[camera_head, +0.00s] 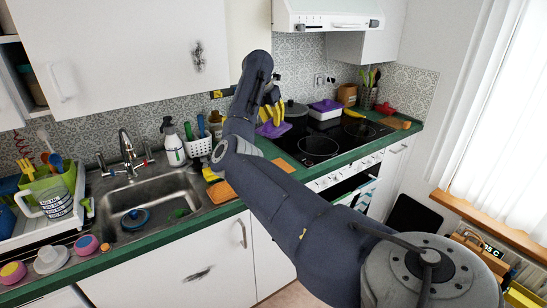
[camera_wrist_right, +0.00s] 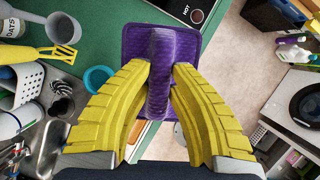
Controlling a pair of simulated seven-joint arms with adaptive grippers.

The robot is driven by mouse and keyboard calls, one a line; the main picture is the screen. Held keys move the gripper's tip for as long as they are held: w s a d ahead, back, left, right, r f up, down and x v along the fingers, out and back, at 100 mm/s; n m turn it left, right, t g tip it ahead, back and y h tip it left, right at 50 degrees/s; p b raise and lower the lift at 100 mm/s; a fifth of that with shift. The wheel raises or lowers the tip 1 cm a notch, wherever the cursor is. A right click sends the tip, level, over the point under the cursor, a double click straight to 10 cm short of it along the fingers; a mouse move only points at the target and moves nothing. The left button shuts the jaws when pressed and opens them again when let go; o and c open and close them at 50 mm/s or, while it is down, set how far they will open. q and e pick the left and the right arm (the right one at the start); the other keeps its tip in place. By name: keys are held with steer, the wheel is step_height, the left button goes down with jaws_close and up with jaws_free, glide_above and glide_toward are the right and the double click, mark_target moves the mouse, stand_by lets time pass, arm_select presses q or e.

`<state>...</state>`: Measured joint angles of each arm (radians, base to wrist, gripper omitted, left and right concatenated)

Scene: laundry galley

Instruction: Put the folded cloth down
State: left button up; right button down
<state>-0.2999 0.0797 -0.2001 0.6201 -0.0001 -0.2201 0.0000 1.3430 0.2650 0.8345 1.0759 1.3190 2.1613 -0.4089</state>
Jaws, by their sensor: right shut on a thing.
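The folded cloth is purple and hangs in my right gripper (camera_head: 271,116), left of the hob in the head view. In the right wrist view the cloth (camera_wrist_right: 160,38) is pinched into a ridge between the yellow fingers (camera_wrist_right: 162,75), with its flat part spread around the ridge. The cloth (camera_head: 273,130) also shows just below the fingers in the head view. It appears to be over or near the green counter (camera_wrist_right: 100,28); I cannot tell whether it touches it. My left gripper is not in view.
The black hob (camera_head: 318,146) lies right of the cloth, with a purple-lidded white box (camera_head: 326,109) behind. A white basket (camera_head: 200,146), a spray bottle (camera_head: 173,143) and the sink (camera_head: 150,205) stand to the left. A turquoise ring-shaped item (camera_wrist_right: 97,78) lies near the cloth.

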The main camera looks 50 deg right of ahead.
step_height(320, 180, down, 20)
steer(key=shift+r, duration=0.15)
stand_by(0.7)
steer(key=c, duration=1.3)
jaws_free()
steer(key=v, duration=1.2)
steer(key=shift+s+d, duration=0.1)
